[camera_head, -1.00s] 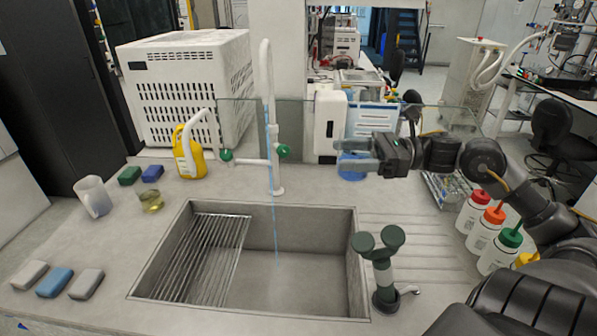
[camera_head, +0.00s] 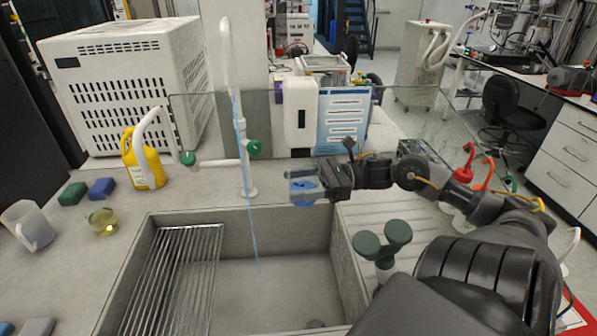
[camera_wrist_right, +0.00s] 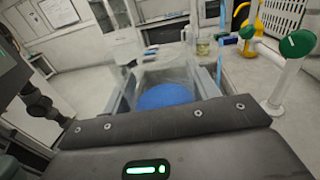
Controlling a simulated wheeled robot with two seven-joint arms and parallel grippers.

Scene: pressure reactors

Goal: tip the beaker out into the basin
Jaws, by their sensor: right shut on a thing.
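My right gripper (camera_head: 306,184) is shut on a clear beaker with blue liquid (camera_head: 303,192) in it. The gripper and beaker are in the air near the back right of the sink basin (camera_head: 288,216), to the right of the tall white tap. In the right wrist view the blue liquid (camera_wrist_right: 165,96) shows as a wide disc just past the gripper body; the beaker's clear walls are hard to make out. The beaker looks about upright. The basin is grey, with a wire rack (camera_head: 172,275) in its left part. My left gripper is not in view.
A tall white tap (camera_head: 228,80) with green knobs stands behind the basin, a thin blue stream falling from it. A dark green eyewash fitting (camera_head: 383,240) stands at the basin's right. A yellow bottle (camera_head: 146,165), small beaker (camera_head: 102,221) and jug (camera_head: 30,227) stand left.

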